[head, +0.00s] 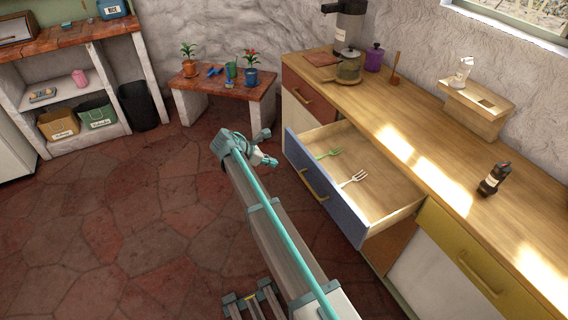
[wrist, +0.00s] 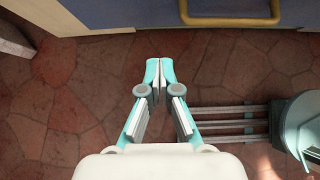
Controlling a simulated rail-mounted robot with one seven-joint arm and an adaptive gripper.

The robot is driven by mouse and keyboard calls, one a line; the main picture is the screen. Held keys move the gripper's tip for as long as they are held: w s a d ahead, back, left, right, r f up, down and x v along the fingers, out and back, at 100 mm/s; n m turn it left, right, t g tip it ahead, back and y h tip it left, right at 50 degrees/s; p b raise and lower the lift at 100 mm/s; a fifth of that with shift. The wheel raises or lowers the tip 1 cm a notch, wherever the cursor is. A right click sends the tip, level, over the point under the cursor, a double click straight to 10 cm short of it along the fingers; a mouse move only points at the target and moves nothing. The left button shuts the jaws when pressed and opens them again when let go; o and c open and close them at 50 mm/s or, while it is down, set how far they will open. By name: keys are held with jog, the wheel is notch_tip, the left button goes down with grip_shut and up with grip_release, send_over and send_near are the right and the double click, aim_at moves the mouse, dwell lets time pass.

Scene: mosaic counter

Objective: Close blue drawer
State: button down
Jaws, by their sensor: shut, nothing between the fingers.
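The blue drawer (head: 322,193) is pulled well out of the wooden counter. Its yellow handle is on the front face. A green fork (head: 329,153) and a white fork (head: 352,179) lie inside it. My gripper (head: 272,161) is left of the drawer front in the head view, apart from it. In the wrist view my gripper (wrist: 159,62) is shut and empty above the floor. The blue front and its yellow handle (wrist: 230,20) show ahead of the fingertips, to the upper right, with a gap between.
A yellow drawer (head: 480,270) beside the blue one is closed. The tiled floor to the left is clear.

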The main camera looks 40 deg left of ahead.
aim_at(302, 167)
jog(key=p+x, duration=0.1)
jog(key=x, duration=0.2)
jog(key=r+p+x, duration=0.1)
jog(key=x, duration=0.3)
jog(key=w+p+x, duration=0.1)
jog(key=x, duration=0.3)
jog(key=shift+w+d, duration=0.3)
jog(key=shift+d, duration=0.15)
jog(key=shift+w+d+p, duration=0.2)
jog(key=shift+w+p, duration=0.15)
jog(key=shift+w, duration=0.2)
